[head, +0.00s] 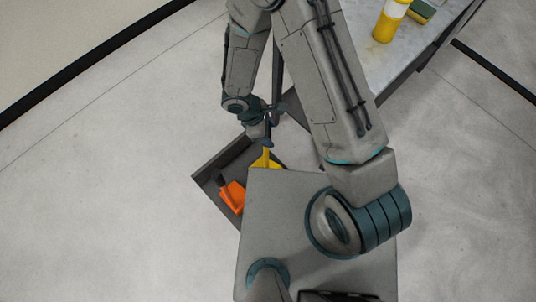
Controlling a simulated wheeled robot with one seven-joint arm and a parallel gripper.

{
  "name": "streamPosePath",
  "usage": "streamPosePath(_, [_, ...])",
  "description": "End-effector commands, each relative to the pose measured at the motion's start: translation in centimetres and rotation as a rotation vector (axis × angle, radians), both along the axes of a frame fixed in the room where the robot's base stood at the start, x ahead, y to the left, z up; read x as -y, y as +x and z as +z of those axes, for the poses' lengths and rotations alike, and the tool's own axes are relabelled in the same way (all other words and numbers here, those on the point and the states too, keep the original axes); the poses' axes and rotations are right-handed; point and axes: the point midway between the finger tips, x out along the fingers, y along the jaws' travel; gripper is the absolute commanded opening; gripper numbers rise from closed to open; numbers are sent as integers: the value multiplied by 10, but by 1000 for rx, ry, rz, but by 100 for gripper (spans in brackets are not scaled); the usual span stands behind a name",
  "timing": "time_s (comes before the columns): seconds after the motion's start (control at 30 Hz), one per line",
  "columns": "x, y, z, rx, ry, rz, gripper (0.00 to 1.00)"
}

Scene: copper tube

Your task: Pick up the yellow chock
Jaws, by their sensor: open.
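The yellow chock (266,161) is in a dark open tray, near the tray's upper right side. Only part of it shows, because my own body covers its lower end in the picture. My gripper (267,146) points down just above the yellow chock's upper tip and is open. The fingers are small and dark here, and I cannot tell whether they touch the chock or are around it.
The dark tray (208,176) has raised walls, and its right part is hidden by my body. An orange block (232,196) lies in it, left of the yellow chock. A grey table (398,72) at upper right bears a yellow-and-white cylinder (390,22) and a green-and-yellow thing (420,11).

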Motion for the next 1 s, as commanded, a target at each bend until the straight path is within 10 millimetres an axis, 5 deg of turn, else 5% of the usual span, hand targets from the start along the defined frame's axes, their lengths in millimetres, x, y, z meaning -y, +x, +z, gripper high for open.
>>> streamPosePath(0.23, [1,0,-2,0,1,1,54])
streamPosePath(0.43, [0,0,-2,0,1,0,0])
streamPosePath(1.0, [1,0,-2,0,0,0,0])
